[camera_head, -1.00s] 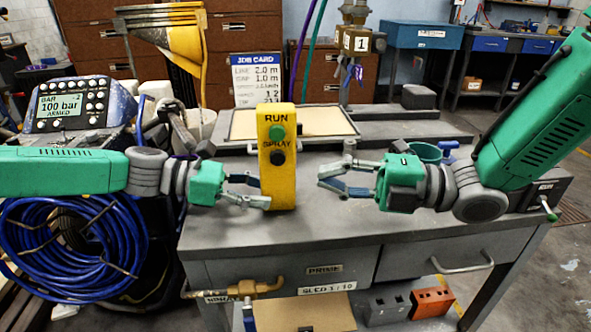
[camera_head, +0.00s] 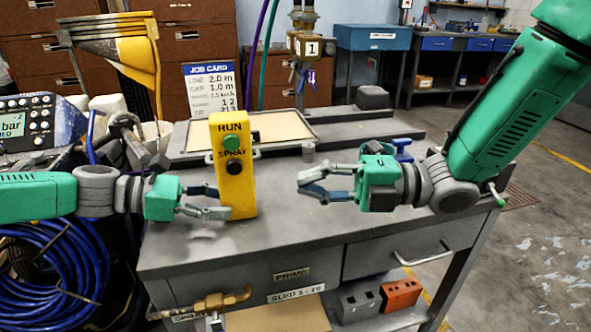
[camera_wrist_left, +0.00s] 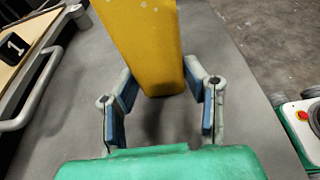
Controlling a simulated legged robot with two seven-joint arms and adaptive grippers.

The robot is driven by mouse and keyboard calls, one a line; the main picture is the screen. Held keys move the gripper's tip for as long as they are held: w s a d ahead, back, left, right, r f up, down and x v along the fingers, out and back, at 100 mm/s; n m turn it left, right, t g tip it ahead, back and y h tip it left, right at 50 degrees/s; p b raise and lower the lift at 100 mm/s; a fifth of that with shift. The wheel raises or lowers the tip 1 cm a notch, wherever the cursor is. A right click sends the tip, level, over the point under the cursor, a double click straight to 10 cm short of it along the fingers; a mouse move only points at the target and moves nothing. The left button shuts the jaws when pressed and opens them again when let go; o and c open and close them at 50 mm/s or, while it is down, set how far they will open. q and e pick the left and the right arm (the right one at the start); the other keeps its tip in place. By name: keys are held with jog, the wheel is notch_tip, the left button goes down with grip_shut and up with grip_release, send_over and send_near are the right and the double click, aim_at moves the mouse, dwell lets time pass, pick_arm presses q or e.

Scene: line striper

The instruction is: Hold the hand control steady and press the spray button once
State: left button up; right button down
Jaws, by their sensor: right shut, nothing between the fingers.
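The hand control is a tall yellow box (camera_head: 233,195) standing upright on the grey bench (camera_head: 300,232). Its front has a green RUN button (camera_head: 232,143) and a black SPRAY button (camera_head: 233,166). My left gripper (camera_head: 215,203) is low at the box's left side, fingers apart. In the left wrist view, the yellow box (camera_wrist_left: 150,45) stands between the open fingertips of my left gripper (camera_wrist_left: 158,78), with a gap at least on the left. My right gripper (camera_head: 302,183) is shut and empty, right of the box and apart from it, its fingertips pointing toward it.
A job card (camera_head: 209,88) and a shallow tray (camera_head: 270,146) are behind the box. A blue hose coil (camera_head: 50,270) hangs at the left. The bench has drawers (camera_head: 398,250) in front. The bench top between the box and my right gripper is clear.

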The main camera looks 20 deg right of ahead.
pick_arm(q)
jog(key=o, duration=0.4)
jog(key=shift+a, duration=0.15)
